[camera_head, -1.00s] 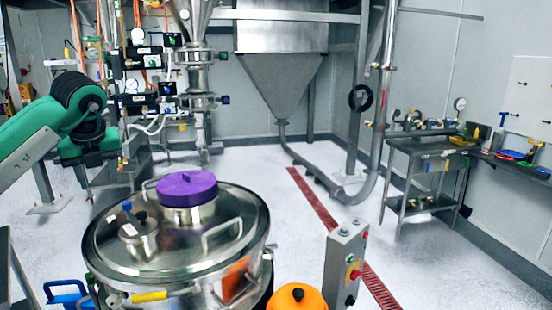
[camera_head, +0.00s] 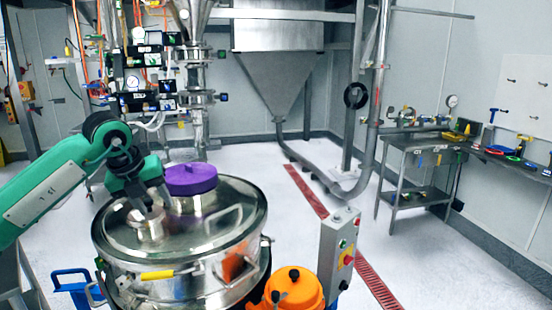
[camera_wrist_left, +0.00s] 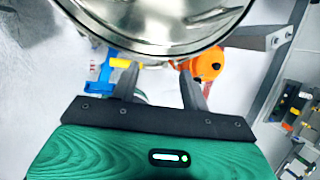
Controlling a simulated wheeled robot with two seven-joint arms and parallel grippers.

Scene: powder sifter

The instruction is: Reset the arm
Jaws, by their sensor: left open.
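My left arm is green and comes in from the left. The sifter's round rim (camera_wrist_left: 165,50) lies beyond the fingertips there. A purple cap (camera_head: 190,178) sits on the lid just right of the gripper. My right gripper shows in neither view.
A grey control box (camera_head: 340,245) with buttons and an orange part (camera_head: 292,288) stand right of the sifter. A blue handle (camera_head: 75,285) is at its lower left. A steel table (camera_head: 415,150) with fittings stands at the right wall.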

